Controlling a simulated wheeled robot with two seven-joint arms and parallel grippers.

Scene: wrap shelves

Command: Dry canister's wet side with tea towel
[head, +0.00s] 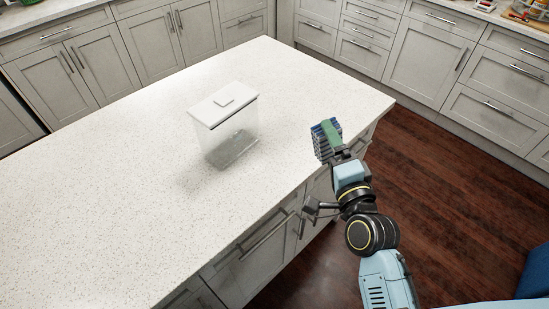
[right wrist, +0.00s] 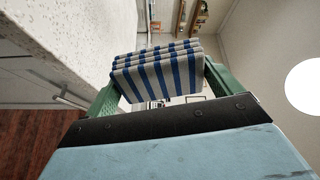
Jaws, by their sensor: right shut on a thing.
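The canister (head: 231,136) is a clear box with a white lid (head: 224,105). It stands upright on the island counter, left of my right gripper; I cannot tell from here which side is wet. My right gripper (head: 326,139) is at the right edge of the counter, apart from the canister. It is shut on the tea towel (head: 320,143), a folded blue and white striped cloth. In the right wrist view the tea towel (right wrist: 160,76) sits between the two green fingers. My left gripper is not in view.
The white speckled island counter (head: 110,200) is clear around the canister. Its right edge (head: 378,113) runs close to my right gripper, with drawers and handles below. Grey cabinets (head: 420,55) line the back, beyond a dark wooden floor (head: 445,170).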

